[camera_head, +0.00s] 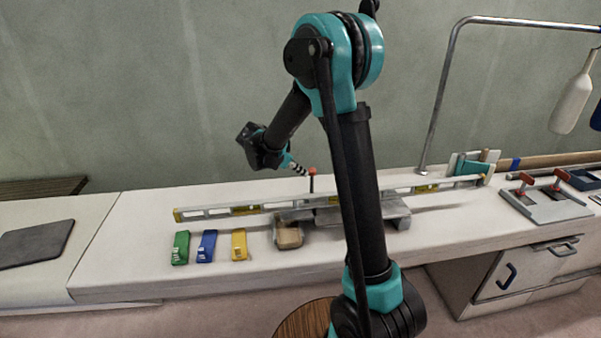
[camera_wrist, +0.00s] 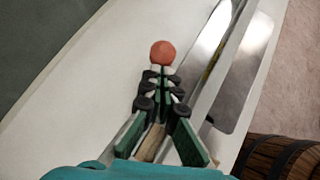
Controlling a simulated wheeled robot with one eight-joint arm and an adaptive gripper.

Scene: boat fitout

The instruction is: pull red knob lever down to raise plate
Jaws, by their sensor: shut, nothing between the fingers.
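The red knob (camera_head: 312,171) tops a short upright lever behind the long spirit level on the white bench. It also shows in the wrist view as a round red ball (camera_wrist: 162,53) just beyond my fingertips. My gripper (camera_head: 301,171) comes from the left at the knob's height, its tips close to the lever. In the wrist view the fingers (camera_wrist: 162,78) are together with nothing held; whether they touch the knob or stem, I cannot tell. A grey metal plate (camera_head: 328,215) lies low around the lever's front; my arm partly covers it.
The spirit level (camera_head: 218,211) spans the bench in front of the lever. Green (camera_head: 180,248), blue (camera_head: 206,246) and yellow (camera_head: 239,244) blocks and a small tan-filled tray (camera_head: 289,238) stand at the front. Red-handled clamps (camera_head: 545,203) sit at the right. The bench's back left is clear.

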